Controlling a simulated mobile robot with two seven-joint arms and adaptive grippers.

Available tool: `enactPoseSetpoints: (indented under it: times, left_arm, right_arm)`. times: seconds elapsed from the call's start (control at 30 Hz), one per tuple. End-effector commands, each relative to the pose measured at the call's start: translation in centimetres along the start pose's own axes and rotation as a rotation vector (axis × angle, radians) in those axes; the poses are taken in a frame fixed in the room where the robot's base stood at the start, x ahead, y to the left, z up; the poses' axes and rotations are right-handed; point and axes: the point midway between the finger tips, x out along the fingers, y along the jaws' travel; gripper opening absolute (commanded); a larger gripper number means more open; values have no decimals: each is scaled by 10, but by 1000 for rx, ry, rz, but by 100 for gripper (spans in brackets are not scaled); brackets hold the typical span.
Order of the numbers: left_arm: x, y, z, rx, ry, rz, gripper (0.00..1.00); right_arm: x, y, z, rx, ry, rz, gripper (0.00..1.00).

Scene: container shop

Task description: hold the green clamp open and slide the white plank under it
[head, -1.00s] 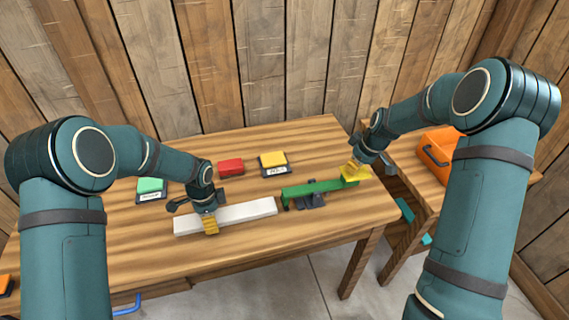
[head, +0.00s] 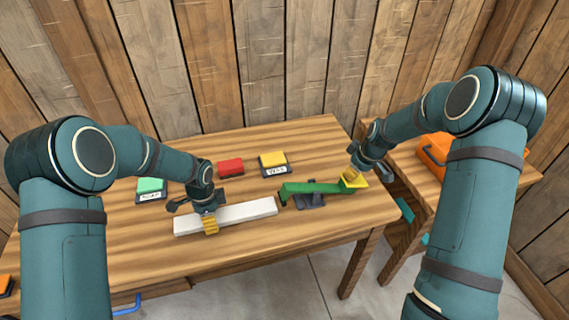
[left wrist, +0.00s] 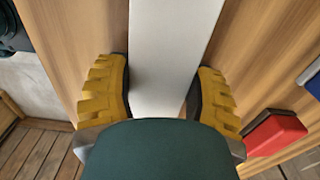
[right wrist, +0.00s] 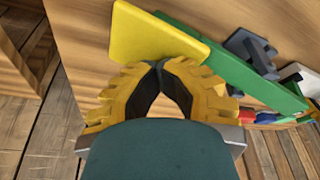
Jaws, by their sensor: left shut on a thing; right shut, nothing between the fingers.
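The white plank (head: 245,214) lies on the table, its right end close to the green clamp (head: 315,188). My left gripper (head: 210,225) is shut on the plank near its middle; in the left wrist view its yellow fingers (left wrist: 162,70) flank the plank (left wrist: 170,40). The clamp's green lever is tilted over a dark base (head: 311,201), its left end raised. My right gripper (head: 356,177) is shut and empty, its tips on the lever's yellow pad (head: 352,184). In the right wrist view the closed tips (right wrist: 160,66) meet the pad (right wrist: 150,34).
A red block (head: 231,167), a labelled yellow block (head: 272,161) and a labelled green block (head: 150,187) stand behind the plank. An orange case (head: 433,150) sits on a side table at right. The table's front strip is clear.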

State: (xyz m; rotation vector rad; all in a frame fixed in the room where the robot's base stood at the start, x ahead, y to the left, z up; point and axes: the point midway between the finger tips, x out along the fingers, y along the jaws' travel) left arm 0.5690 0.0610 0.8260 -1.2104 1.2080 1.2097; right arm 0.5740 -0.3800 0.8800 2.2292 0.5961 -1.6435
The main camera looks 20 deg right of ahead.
Motion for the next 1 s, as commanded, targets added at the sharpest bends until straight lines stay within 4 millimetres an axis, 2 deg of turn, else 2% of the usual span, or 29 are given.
enactPoseSetpoints:
  times: [1.0]
  left_arm:
    - [0, 0, -32, 0, 1, -1, 14]
  right_arm:
    - [1, -4, -3, -2, 2, -6, 0]
